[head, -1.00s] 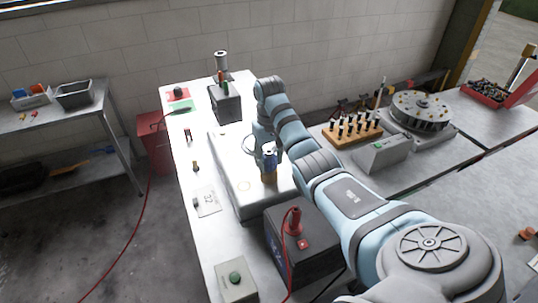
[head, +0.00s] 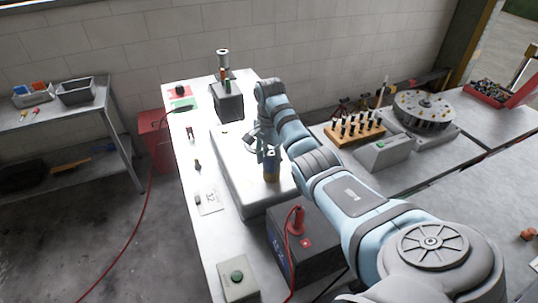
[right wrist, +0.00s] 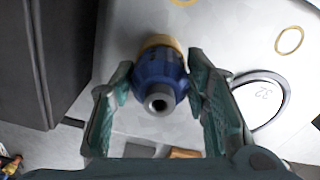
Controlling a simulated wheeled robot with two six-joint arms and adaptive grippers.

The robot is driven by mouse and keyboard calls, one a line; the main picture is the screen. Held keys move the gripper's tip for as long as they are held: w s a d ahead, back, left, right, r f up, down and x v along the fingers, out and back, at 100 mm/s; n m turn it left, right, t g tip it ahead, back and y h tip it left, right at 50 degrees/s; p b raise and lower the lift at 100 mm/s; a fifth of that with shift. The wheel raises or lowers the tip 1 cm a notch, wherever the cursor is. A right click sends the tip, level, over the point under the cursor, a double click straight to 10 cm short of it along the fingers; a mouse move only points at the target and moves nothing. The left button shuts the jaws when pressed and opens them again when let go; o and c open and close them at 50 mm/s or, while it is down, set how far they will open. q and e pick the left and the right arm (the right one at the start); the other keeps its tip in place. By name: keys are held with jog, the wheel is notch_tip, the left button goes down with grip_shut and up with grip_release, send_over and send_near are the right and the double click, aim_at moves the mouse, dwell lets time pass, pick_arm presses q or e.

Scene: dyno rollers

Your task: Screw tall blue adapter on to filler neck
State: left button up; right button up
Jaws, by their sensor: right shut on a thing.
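The tall blue adapter (right wrist: 158,77) is between the fingers of my right gripper (right wrist: 160,66) in the right wrist view, its grey hollow end facing the camera. The gripper is shut on it. Behind the adapter shows the brass-coloured filler neck (right wrist: 160,41). In the head view my right gripper (head: 269,155) points down over the brass neck (head: 271,175), which stands on the pale grey tank (head: 237,172). The fingers mostly hide the adapter there, and I cannot tell how far it is threaded. My left gripper is not in view.
A dark box with a red terminal (head: 303,242) stands in front of the tank. A dark block with coloured tops (head: 227,103) stands behind it. A wooden rack of dark pegs (head: 352,131) and a grey box (head: 384,151) lie to the right.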

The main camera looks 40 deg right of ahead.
jog(key=m, duration=0.7)
jog(key=shift+d+f, duration=0.1)
jog(key=shift+d, duration=0.05)
jog(key=m, duration=0.3)
jog(key=shift+s+d+f+m, duration=0.1)
jog(key=shift+s+d+m, duration=0.1)
jog(key=shift+m, duration=0.2)
jog(key=o, duration=0.9)
jog(key=shift+a, duration=0.1)
jog(key=o, duration=0.3)
jog(key=shift+s, duration=0.15)
jog(key=shift+o, duration=0.3)
jog(key=shift+s+r, duration=0.2)
jog(key=shift+r, duration=0.05)
jog(key=shift+a, duration=0.1)
jog(key=shift+w, duration=0.1)
jog(key=shift+w+f, duration=0.1)
jog(key=shift+w, duration=0.1)
